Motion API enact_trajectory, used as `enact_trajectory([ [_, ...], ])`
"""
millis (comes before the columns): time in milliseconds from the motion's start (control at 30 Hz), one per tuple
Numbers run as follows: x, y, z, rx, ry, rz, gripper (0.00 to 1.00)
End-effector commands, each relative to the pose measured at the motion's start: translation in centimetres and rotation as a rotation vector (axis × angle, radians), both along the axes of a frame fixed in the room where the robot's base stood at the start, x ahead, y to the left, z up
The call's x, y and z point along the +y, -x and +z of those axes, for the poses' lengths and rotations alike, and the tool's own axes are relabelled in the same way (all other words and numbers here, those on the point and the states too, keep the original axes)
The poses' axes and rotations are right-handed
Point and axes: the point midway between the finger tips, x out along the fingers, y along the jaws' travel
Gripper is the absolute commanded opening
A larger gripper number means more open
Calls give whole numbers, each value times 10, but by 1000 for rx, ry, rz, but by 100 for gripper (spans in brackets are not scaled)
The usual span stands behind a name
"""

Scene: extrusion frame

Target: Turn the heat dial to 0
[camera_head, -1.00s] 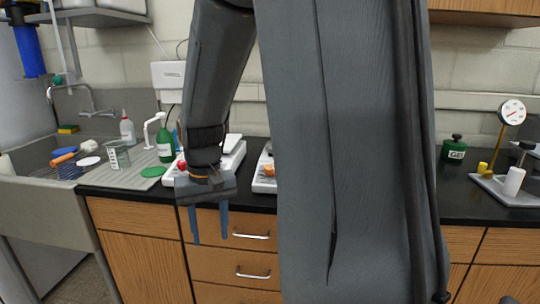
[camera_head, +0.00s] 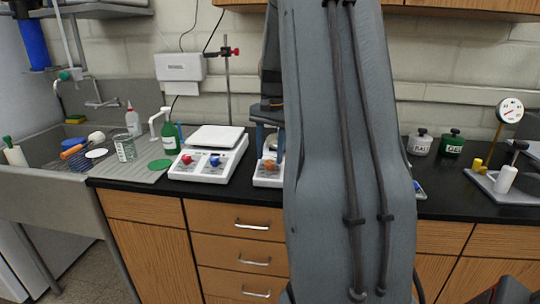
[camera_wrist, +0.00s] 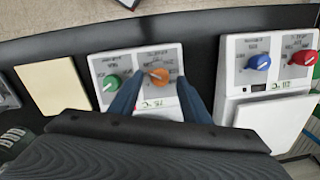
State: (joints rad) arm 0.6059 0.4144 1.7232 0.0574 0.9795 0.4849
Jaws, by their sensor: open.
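An orange dial (camera_wrist: 163,77) with a pale pointer mark sits on the front panel of a white hotplate (camera_wrist: 104,63) in the wrist view. Its pointer points left there. The labels are too small to read surely. My gripper (camera_wrist: 159,82) is open, with its blue fingers on either side of the orange dial; whether they touch it I cannot tell.
A similar white device (camera_head: 228,159) stands beside it, with a red dial (camera_head: 186,159) and a blue dial (camera_head: 214,161). A green bottle (camera_head: 168,136) and the sink are left. A beige pad (camera_wrist: 52,91) lies on the black counter. Canisters (camera_head: 452,143) stand right of my arm.

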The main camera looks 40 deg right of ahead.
Motion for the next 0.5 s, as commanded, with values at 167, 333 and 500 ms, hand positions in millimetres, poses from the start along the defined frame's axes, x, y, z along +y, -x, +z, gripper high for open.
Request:
enact_trajectory([
  [167,1,-1,-15,0,0,1,43],
  [333,1,-1,-19,-1,1,1,43],
  [500,1,-1,-19,-2,1,1,40],
])
